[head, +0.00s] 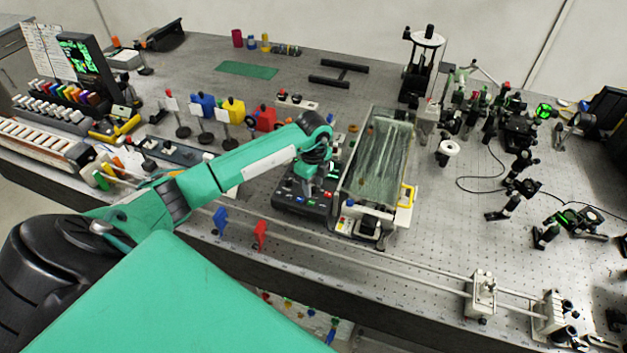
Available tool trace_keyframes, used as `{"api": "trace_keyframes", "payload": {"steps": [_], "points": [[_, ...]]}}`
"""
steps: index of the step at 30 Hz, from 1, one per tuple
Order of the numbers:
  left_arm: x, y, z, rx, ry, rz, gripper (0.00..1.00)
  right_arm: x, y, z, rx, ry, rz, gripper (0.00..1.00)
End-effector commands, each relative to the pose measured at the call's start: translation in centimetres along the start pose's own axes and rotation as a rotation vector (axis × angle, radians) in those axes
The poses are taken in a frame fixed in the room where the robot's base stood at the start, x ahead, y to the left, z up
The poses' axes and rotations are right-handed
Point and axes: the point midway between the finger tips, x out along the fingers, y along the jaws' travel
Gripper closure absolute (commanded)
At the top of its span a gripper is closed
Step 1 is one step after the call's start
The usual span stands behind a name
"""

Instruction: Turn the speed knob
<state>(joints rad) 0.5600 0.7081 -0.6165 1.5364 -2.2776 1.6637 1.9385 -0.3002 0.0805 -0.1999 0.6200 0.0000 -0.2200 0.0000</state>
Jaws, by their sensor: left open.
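My left arm reaches in from the left, and its gripper (308,187) points down over a black control box (288,205) near the middle of the bench. The gripper is open, but its fingertips are small and partly hidden by the wrist. The box has small coloured lit displays and buttons along its front. I cannot make out the speed knob; the gripper and wrist cover part of the box top. I cannot tell whether the fingers touch anything. My right gripper is not in view.
A glass tank (378,160) stands close to the right of the box. Optics mounts (520,130) crowd the right. A green mat (246,70) lies at the back.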

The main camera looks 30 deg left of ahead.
Motion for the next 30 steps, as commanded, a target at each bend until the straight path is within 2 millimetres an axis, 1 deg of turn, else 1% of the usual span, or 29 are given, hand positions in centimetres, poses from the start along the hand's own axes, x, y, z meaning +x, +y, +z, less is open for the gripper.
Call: {"api": "trace_keyframes", "payload": {"steps": [3,10,11,15,17,25,30], "points": [[0.5,0.0,0.0,0.000,-0.001,0.000,0.60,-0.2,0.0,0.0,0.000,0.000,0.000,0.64],[0.5,0.0,0.0,0.000,-0.001,0.000,0.60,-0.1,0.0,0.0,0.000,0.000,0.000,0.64],[0.5,0.0,0.0,0.000,-0.001,0.000,0.62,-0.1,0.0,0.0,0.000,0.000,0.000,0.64],[0.5,0.0,0.0,0.000,-0.001,0.000,0.89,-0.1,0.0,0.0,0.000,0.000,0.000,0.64],[0.5,0.0,0.0,0.000,-0.001,0.000,1.00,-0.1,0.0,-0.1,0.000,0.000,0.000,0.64],[0.5,0.0,0.0,0.016,0.000,-0.001,1.00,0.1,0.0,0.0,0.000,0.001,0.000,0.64],[0.6,-0.1,0.1,0.078,-0.002,-0.003,1.00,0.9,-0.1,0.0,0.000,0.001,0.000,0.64]]}}
